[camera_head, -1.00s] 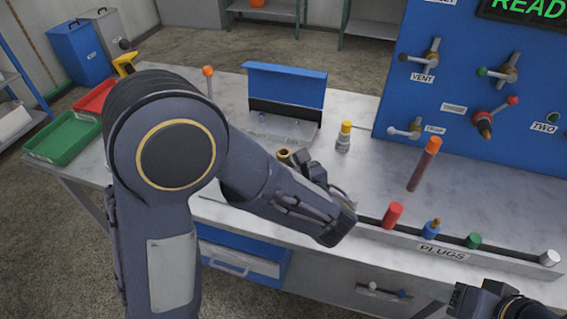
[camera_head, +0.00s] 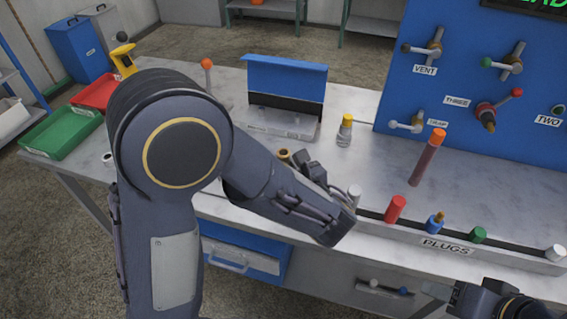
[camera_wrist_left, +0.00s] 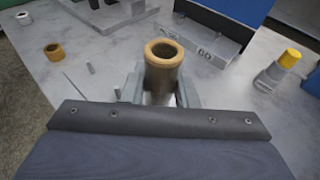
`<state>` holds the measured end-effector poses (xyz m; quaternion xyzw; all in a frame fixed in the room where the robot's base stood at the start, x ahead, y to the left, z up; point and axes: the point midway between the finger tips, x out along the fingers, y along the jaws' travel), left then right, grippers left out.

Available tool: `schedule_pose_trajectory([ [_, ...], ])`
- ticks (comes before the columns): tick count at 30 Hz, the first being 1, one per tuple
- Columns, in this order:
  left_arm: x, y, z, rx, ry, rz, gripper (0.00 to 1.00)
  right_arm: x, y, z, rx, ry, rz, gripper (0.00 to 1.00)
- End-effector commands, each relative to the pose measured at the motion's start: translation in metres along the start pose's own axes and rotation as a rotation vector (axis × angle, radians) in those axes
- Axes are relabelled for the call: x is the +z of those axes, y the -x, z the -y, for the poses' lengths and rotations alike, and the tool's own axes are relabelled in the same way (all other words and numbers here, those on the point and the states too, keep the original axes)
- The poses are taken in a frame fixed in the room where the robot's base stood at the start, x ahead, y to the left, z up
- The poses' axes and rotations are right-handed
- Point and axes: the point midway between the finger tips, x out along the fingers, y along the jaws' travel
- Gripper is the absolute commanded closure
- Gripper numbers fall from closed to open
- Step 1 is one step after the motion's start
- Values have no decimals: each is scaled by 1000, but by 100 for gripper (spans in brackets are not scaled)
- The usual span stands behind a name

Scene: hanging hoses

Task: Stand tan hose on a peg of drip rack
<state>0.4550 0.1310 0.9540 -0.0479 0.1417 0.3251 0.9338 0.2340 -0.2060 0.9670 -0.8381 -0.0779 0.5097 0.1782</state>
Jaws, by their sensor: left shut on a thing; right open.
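The tan hose is a short dark tube with a tan rim (camera_wrist_left: 163,62), upright in the left wrist view. My left gripper (camera_wrist_left: 160,88) is shut on it; in the head view the hose's rim (camera_head: 284,155) shows just beyond my left forearm, above the bench. My left arm hides that area in the head view. My right gripper (camera_head: 438,291) is open and empty at the bottom right.
Another tan-rimmed short piece (camera_wrist_left: 54,52) and a white ring (camera_wrist_left: 22,18) stand further left. A blue-backed box (camera_head: 285,90) and a yellow-capped bottle (camera_head: 345,130) stand behind. The plugs rail (camera_head: 445,246) runs along the front edge. An orange-topped red rod (camera_head: 427,158) stands right.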

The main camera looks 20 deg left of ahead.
Motion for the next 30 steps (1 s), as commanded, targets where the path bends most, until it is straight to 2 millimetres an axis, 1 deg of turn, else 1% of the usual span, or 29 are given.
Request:
schedule_pose_trajectory([
  [2, -3, -1, 0, 0, 0, 0, 97, 1, -2, -1, 0, 0, 0, 49],
  [3, -2, -1, 0, 0, 0, 0, 71, 1, -2, -1, 0, 0, 0, 49],
  [8, -2, -1, 0, 0, 0, 0, 50, 1, -1, -1, 0, 0, 0, 49],
  [9, -2, -1, 0, 0, 0, 0, 48, 1, -1, -1, 0, 0, 0, 49],
  [16, -2, 0, 0, 0, 0, 0, 48, 1, -1, -1, 0, 0, 0, 49],
  [19, -2, 6, 1, -2, 0, -1, 48, 1, -2, -1, 0, 0, 0, 49],
  [22, -2, 20, 1, -4, 0, 0, 48, 1, -2, -1, 0, 0, 0, 49],
  [27, -2, 50, 1, -5, 0, 1, 48, 1, -2, -1, 0, 0, 0, 49],
  [30, -2, 64, 1, -3, 1, 1, 48, 1, -3, -1, 0, 0, 0, 49],
])
